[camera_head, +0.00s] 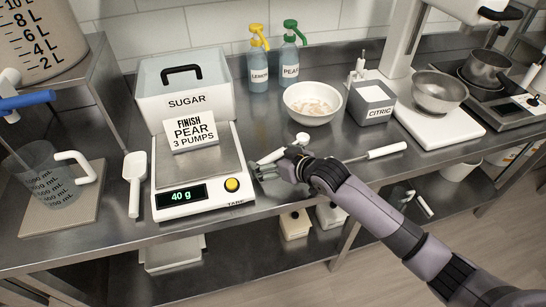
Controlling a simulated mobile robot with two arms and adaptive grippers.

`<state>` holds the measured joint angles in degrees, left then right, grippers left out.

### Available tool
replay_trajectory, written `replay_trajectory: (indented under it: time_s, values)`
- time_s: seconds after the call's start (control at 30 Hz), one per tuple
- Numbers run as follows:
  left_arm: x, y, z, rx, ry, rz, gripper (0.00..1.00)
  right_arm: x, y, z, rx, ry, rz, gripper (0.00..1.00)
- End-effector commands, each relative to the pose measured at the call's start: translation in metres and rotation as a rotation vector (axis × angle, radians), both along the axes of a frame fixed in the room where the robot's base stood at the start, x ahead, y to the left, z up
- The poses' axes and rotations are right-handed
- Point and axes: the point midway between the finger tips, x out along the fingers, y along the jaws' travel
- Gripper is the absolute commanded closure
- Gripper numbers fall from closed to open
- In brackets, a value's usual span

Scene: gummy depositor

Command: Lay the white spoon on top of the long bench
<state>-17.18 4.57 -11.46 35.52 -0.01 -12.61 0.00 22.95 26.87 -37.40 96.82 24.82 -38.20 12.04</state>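A white spoon (272,157) lies on the long steel bench (330,178), just right of the scale. Its pale handle end shows beside my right gripper, and a small round white part (302,138) shows behind the gripper. The middle is hidden by the gripper. My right gripper (262,172) is low over the bench's front part, with its fingertips close to the spoon and the scale's right side. Whether its fingers are closed on the spoon cannot be told. My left gripper is not in view.
The scale (203,205) reads 40 g and bears a card. A white scoop (135,178) and measuring jug (55,178) are left. A white bowl (312,118), citric tub (371,112) and white-handled tool (385,151) are right.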

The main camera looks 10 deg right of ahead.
Motion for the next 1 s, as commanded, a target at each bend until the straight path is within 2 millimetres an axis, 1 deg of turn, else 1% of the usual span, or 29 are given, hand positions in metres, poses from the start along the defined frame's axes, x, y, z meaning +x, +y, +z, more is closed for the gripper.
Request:
replay_trajectory:
  time_s: [0.2, 0.3, 0.37, 0.47, 0.8, 1.0]
  values:
    - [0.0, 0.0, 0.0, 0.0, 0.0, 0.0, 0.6, 0.0, 0.0, 0.001, 0.0, 0.0, 0.0, 0.0]
    - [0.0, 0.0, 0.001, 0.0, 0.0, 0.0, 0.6, 0.0, 0.0, 0.005, 0.0, -0.002, 0.0, 0.0]
    - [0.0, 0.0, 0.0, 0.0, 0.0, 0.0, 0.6, -0.004, -0.003, 0.005, 0.0, -0.001, 0.0, 0.0]
    - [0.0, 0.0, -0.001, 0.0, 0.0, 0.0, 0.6, -0.013, -0.009, 0.011, 0.0, -0.001, -0.001, 0.0]
    - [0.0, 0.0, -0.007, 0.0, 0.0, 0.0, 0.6, -0.063, -0.037, 0.041, -0.001, 0.0, 0.0, 0.0]
    - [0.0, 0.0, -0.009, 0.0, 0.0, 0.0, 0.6, -0.084, -0.049, 0.055, -0.001, 0.0, -0.002, 0.0]
